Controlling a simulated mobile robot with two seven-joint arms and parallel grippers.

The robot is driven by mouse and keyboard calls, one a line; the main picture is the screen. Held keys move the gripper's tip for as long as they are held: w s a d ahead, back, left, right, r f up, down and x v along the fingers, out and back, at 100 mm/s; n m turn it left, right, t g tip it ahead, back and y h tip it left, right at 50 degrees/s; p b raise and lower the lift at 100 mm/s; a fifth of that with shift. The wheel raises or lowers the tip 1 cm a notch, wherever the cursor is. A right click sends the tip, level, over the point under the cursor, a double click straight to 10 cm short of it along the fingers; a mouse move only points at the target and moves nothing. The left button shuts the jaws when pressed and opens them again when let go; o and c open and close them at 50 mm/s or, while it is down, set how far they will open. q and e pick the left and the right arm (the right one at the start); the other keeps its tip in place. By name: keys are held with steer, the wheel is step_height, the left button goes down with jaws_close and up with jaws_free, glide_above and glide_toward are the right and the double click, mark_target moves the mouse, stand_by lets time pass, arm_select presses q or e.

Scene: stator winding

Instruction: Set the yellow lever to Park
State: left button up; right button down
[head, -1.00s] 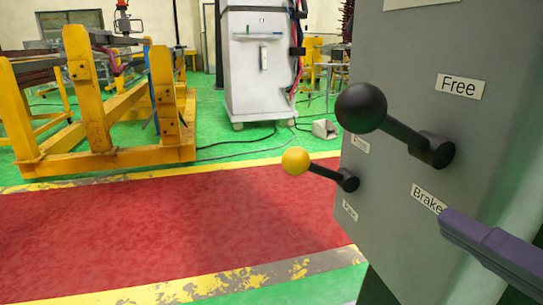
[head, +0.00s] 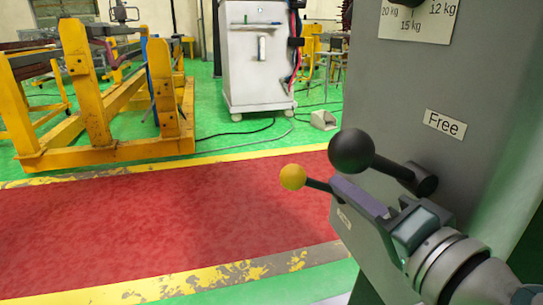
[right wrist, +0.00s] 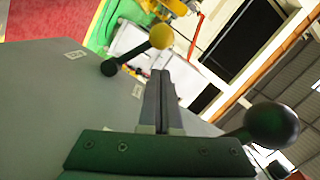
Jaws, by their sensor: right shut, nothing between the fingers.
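The yellow lever (head: 293,177) has a yellow ball on a short black rod and sticks out left from the grey cabinet (head: 405,85). It also shows in the right wrist view (right wrist: 161,36), beyond the fingertips. My right gripper (head: 338,182) is shut and empty. Its fingers hide the lever's pivot in the head view; whether they touch the rod I cannot tell. In the right wrist view the fingertips (right wrist: 160,74) are just below the yellow ball, with a gap in the picture. Two small labels beside the lever are too small to read. My left gripper is not in view.
A larger black-ball lever (head: 352,151) sticks out just above my right gripper, near the "Free" label (head: 445,124). It also shows at the right in the right wrist view (right wrist: 270,125). A weight label (head: 417,22) is higher up. The red floor (head: 160,220) to the left is clear.

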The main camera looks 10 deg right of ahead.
mark_target(306, 180)
steer(key=w, duration=0.6)
steer(key=shift+a+f, duration=0.2)
steer(key=shift+a, duration=0.25)
steer(key=shift+a+f+n+b, duration=0.25)
steer(key=shift+n+b, duration=0.15)
steer(key=shift+a+f+n, duration=0.15)
steer(key=shift+n, duration=0.15)
steer(key=shift+a+f+n, duration=0.35)
steer(key=shift+f+n, duration=0.1)
steer(key=shift+n, duration=0.15)
steer(key=shift+a+f+n+g+h, duration=0.1)
steer(key=shift+a+f+n+h, duration=0.2)
steer(key=shift+f+n, duration=0.8)
steer(key=shift+a+f+n+g+h, duration=0.15)
steer(key=shift+f+n+h, duration=0.15)
steer(key=shift+f+n, duration=0.8)
steer(key=shift+a+f+n+g+h, duration=0.1)
steer(key=shift+a+f+n+h, duration=0.4)
steer(key=shift+n, duration=1)
steer(key=shift+d+f, duration=0.2)
steer(key=shift+d, duration=0.05)
